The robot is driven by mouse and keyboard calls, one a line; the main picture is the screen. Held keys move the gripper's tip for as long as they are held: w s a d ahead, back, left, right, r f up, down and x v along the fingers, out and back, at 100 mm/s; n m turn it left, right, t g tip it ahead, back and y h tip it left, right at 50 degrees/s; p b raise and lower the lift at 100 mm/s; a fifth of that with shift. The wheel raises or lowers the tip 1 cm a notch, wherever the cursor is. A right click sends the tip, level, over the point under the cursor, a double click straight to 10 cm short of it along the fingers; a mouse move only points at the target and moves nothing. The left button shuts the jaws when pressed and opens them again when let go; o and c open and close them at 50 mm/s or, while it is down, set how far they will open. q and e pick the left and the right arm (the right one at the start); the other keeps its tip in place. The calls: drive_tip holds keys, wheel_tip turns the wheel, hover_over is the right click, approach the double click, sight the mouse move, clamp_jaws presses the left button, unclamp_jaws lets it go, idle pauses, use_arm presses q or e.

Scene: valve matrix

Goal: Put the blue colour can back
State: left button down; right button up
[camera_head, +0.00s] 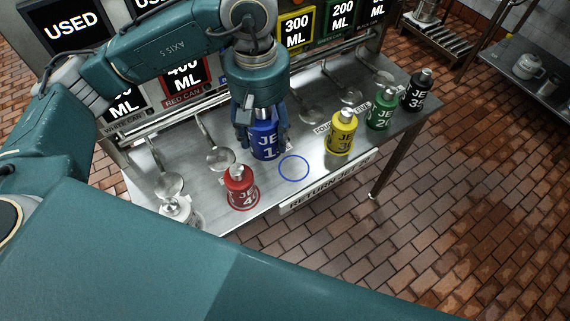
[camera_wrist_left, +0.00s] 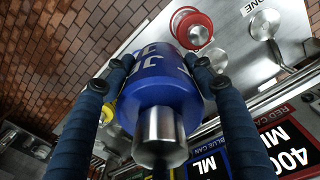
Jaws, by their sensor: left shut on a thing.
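The blue can (camera_head: 264,141) with a metal neck is held by my left gripper (camera_head: 262,122), whose fingers close on its sides. In the left wrist view the blue can (camera_wrist_left: 155,90) fills the middle between the two dark fingers of my left gripper (camera_wrist_left: 158,75). In the head view the can is over the metal table (camera_head: 222,192), behind and left of a blue ring mark (camera_head: 294,167). The ring is empty. I cannot tell whether the can's base touches the table. My right gripper is not in view.
A red can (camera_head: 240,188) stands left of the ring and a yellow can (camera_head: 341,136) right of it. A green can (camera_head: 380,116), a black can (camera_head: 418,92) and a white can (camera_head: 178,209) stand further out. Ladles (camera_head: 219,157) hang along the rail behind.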

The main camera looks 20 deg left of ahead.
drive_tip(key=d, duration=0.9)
use_arm(q)
drive_tip(key=w+d+n, duration=0.4)
drive_tip(key=w+n, duration=0.5)
drive_tip(key=n, duration=0.8)
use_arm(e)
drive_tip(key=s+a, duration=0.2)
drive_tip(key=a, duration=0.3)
use_arm(q)
wheel_tip(320, 180, down, 16)
drive_tip(key=p, duration=0.4)
drive_tip(key=shift+s+d+r, duration=0.1)
drive_tip(key=shift+s+d, duration=0.05)
wheel_tip(320, 180, down, 2)
drive_tip(key=shift+f+p, duration=0.2)
drive_tip(key=shift+p, duration=0.1)
drive_tip(key=shift+f, duration=0.55)
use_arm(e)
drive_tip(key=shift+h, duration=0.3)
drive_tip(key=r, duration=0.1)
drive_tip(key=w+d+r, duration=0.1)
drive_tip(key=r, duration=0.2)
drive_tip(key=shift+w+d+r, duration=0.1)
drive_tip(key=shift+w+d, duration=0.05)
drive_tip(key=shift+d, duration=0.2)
